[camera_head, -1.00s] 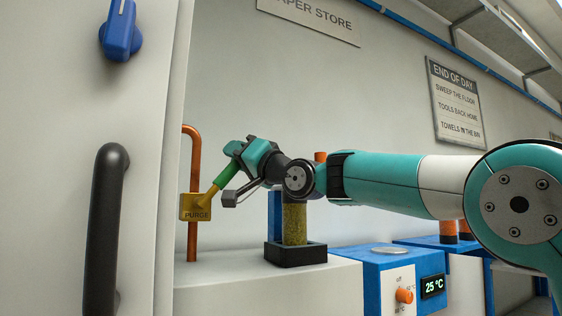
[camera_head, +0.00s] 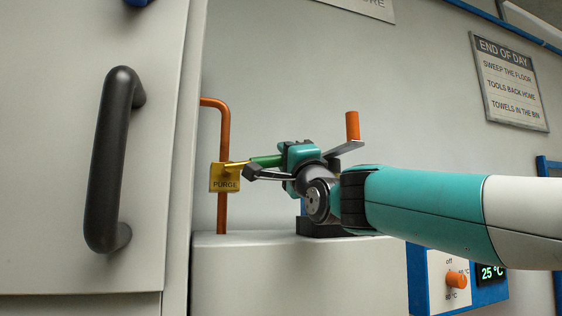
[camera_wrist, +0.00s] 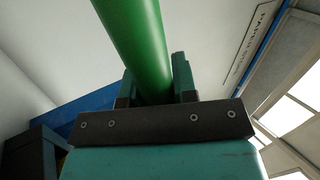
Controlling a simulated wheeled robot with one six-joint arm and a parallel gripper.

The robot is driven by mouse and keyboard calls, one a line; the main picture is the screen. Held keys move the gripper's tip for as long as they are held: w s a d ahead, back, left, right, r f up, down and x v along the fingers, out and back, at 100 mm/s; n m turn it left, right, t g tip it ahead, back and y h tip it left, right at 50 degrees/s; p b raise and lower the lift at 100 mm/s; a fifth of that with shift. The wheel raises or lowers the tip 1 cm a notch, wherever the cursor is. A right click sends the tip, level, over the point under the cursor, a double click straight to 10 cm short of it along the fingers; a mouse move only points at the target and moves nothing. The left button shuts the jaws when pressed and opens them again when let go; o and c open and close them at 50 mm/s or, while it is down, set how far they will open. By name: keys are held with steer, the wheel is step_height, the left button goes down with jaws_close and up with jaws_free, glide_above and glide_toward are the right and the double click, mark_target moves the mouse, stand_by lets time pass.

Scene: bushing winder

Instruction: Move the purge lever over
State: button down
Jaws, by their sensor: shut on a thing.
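The purge lever has a green handle (camera_head: 265,160) on a thin yellow arm. It juts right from the yellow block marked PURGE (camera_head: 224,177), sloping only slightly upward, close to level. My gripper (camera_head: 284,159) is shut on the outer part of the green handle. In the wrist view, the green handle (camera_wrist: 138,40) runs between the two fingers of my gripper (camera_wrist: 155,86). The lever's outer end is hidden by the gripper.
A copper pipe (camera_head: 223,150) carries the block. A cabinet door with a black handle (camera_head: 107,160) stands at left. An orange grip (camera_head: 352,125) on a grey bar rises behind my wrist. A white counter (camera_head: 300,275) and blue heater unit (camera_head: 418,270) lie below.

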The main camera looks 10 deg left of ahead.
steer(key=shift+f, duration=0.25)
steer(key=c, duration=0.9)
jaws_free()
steer(key=shift+m, duration=0.3)
steer(key=b+v, duration=1.1)
steer(key=v, duration=0.6)
steer(key=shift+s+d+f, duration=0.1)
steer(key=shift+d, duration=0.05)
